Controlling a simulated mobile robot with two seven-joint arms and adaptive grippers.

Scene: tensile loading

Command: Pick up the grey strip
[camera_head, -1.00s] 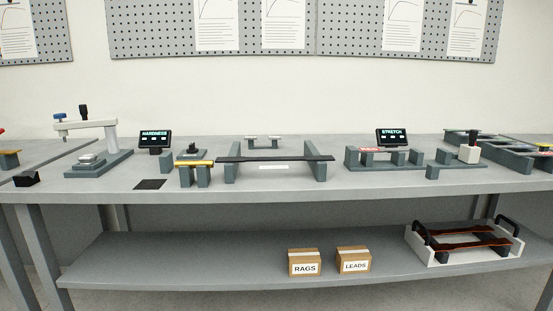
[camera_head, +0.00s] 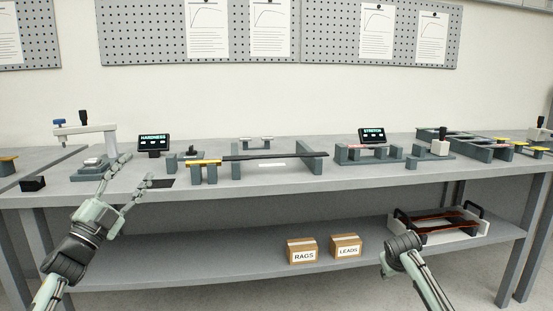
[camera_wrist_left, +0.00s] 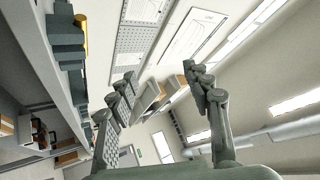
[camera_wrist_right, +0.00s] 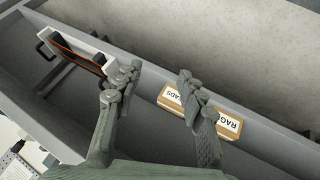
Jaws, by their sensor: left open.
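A long dark grey strip (camera_head: 290,156) lies across two upright grey supports in the middle of the bench in the head view. A small pale grey piece (camera_head: 256,138) rests on low blocks behind it; I cannot tell whether it is one strip. My left gripper (camera_head: 138,169) is open and empty, at the bench's left front, well left of the dark strip. Its spread fingers show in the left wrist view (camera_wrist_left: 160,74). My right gripper is low before the shelf in the head view, its fingers hidden there; the right wrist view shows them apart and empty (camera_wrist_right: 158,76).
A HARDNESS screen (camera_head: 153,142) and a STRETCH screen (camera_head: 372,136) stand on the bench. Boxes marked RAGS (camera_head: 302,251) and LEADS (camera_head: 346,246) and a handled white tray (camera_head: 455,237) are on the lower shelf.

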